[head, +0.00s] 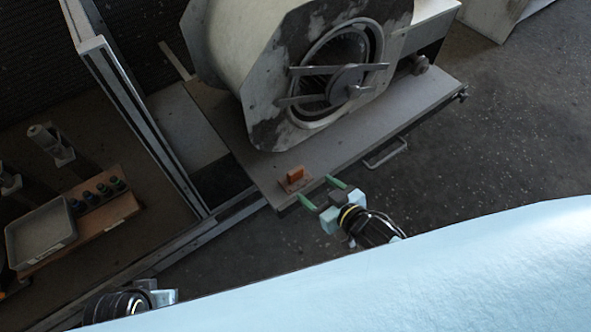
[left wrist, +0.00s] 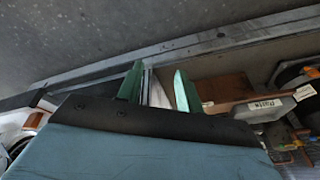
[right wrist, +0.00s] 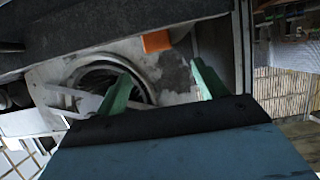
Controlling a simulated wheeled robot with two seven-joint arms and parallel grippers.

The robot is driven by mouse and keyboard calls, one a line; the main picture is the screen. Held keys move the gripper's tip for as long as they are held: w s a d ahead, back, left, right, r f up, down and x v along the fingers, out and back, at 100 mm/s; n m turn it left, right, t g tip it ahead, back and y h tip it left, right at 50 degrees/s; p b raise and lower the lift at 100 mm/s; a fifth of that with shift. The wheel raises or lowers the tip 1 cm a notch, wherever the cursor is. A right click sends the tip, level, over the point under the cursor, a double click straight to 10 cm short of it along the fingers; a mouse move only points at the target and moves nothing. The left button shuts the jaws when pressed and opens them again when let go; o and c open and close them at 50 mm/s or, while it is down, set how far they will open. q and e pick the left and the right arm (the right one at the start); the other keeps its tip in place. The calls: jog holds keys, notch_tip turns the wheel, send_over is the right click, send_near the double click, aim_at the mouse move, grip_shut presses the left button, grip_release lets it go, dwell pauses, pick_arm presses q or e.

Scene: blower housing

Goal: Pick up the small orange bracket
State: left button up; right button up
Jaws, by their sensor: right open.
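The small orange bracket (head: 295,174) stands on the front left corner of the grey platform (head: 400,118), below the blower housing. In the right wrist view the orange bracket (right wrist: 156,42) shows beyond and between the two fingertips. My right gripper (head: 319,191) is open and empty, its green fingers at the platform's front edge, pointing toward the bracket and short of it. The right wrist view shows its fingers (right wrist: 160,78) spread apart. My left gripper (left wrist: 160,72) has a gap between its green fingers with nothing held; in the head view its fingers are not clear.
The large white blower housing (head: 262,80) stands behind the bracket on the platform. A metal frame post (head: 140,110) rises to the left. A grey tray (head: 40,235) and a wooden board with dark knobs (head: 97,195) lie far left. Open floor lies to the right.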

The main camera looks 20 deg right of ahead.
aim_at(297, 175)
jog(key=b+x, duration=0.1)
jog(key=x, duration=0.1)
jog(key=b+x, duration=0.1)
jog(key=x, duration=0.2)
jog(key=b+x, duration=0.1)
jog(key=x, duration=0.1)
jog(key=shift+f, duration=0.35)
pick_arm(q)
jog(key=w+d+v, duration=0.1)
jog(key=d+v, duration=0.1)
jog(key=v, duration=0.6)
pick_arm(e)
jog(key=shift+w+a+f, duration=0.1)
jog(key=shift+w, duration=0.3)
jog(key=shift+b+x, duration=1.1)
jog(key=shift+x, duration=0.15)
jog(key=b+x, duration=0.1)
jog(key=x, duration=0.1)
jog(key=shift+w+f, duration=0.2)
jog(key=shift+f, duration=0.1)
pick_arm(q)
jog(key=w+d+r+t+h, duration=0.3)
jog(key=w+d+r+t, duration=0.2)
jog(key=w+r+t, duration=0.3)
jog(key=w+t, duration=0.1)
jog(key=w, duration=0.2)
jog(key=shift+f, duration=0.1)
